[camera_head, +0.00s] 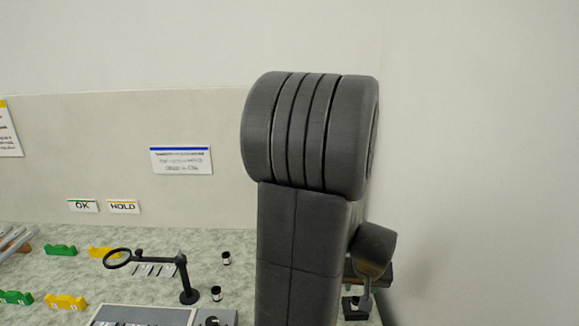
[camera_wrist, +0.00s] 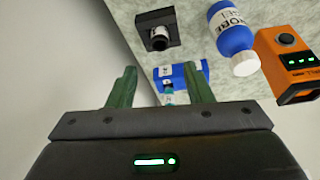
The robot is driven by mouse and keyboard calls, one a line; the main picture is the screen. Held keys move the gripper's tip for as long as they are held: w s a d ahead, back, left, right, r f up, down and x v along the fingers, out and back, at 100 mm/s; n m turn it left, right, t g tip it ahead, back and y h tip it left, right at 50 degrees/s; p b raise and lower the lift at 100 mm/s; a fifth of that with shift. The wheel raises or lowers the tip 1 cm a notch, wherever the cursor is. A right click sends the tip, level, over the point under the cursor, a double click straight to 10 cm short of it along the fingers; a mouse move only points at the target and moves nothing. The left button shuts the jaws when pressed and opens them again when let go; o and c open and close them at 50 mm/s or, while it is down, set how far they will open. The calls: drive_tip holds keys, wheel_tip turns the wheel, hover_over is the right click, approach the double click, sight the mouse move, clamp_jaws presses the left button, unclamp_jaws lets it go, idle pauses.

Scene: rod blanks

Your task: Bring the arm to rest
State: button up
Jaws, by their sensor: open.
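My gripper (camera_wrist: 162,92) shows in the wrist view with its two green fingers apart and nothing between them. It is open. Past the fingertips are the counter's edge and the things on it. In the head view my dark arm stands tall in the middle and hides part of the counter and wall. My gripper cannot be made out in the head view.
The counter (camera_head: 130,272) holds green blocks (camera_head: 60,249), yellow blocks (camera_head: 65,302), a magnifier (camera_head: 118,258) and small vials. In the wrist view a blue-and-white bottle (camera_wrist: 232,40), an orange device (camera_wrist: 287,62), a black holder (camera_wrist: 158,30) and a blue box (camera_wrist: 172,78) lie beyond my gripper.

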sight(356, 298)
drive_tip(key=x, duration=0.9)
drive_tip(key=shift+f+b, duration=0.35)
drive_tip(key=shift+b, duration=0.05)
drive_tip(key=shift+r+p, duration=0.3)
drive_tip(key=shift+r, duration=0.5)
